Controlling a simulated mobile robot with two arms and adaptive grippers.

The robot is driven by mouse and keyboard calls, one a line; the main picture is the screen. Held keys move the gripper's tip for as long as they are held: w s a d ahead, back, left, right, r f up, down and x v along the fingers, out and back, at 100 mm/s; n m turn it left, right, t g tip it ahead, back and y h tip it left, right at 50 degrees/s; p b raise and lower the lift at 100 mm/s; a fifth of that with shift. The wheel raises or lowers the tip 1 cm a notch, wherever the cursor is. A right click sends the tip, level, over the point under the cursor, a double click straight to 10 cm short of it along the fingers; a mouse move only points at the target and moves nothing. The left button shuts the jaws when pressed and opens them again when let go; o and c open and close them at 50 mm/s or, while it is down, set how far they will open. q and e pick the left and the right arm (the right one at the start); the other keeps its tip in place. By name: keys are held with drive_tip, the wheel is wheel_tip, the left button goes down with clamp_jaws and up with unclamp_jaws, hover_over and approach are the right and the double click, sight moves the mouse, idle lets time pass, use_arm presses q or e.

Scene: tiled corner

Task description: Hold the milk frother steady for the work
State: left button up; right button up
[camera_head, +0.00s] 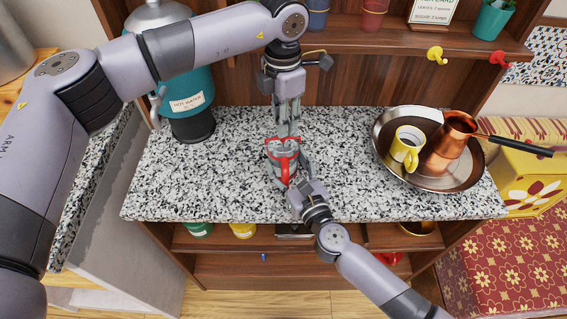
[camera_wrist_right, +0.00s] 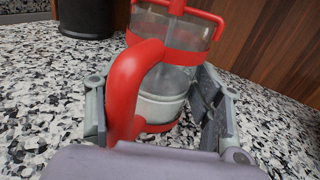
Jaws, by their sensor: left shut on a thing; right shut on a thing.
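The milk frother (camera_head: 282,155) has a clear body with red bands and a red handle. It stands upright on the speckled counter, in the middle of the head view. My left gripper (camera_head: 285,132) comes down from above and is shut on the top of the frother, hiding that part. My right gripper (camera_head: 293,176) reaches in from the front and is shut on the frother's lower body. In the right wrist view the frother (camera_wrist_right: 182,40) shows between the right fingers, with its red handle towards the camera. Its top is cut off there.
A steel tray (camera_head: 382,122) at the right holds a yellow cup (camera_head: 405,157) and a copper pot (camera_head: 449,148) with a dark handle sticking out. A teal hot water dispenser (camera_head: 190,100) stands at the left. The counter (camera_head: 215,185) around the frother is mostly clear.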

use_arm(q)
drive_tip(key=shift+r, duration=1.35)
drive_tip(key=shift+f, duration=2.9)
drive_tip(key=shift+w+r, duration=0.1)
drive_tip(key=shift+r, duration=2.85)
drive_tip(key=o, duration=0.8)
drive_tip(key=shift+f, duration=0.1)
drive_tip(key=shift+r, duration=3.5)
drive_tip(key=shift+r, duration=0.1)
wheel_tip(320, 180, up, 12)
hover_over(283, 143)
drive_tip(key=shift+w, duration=0.15)
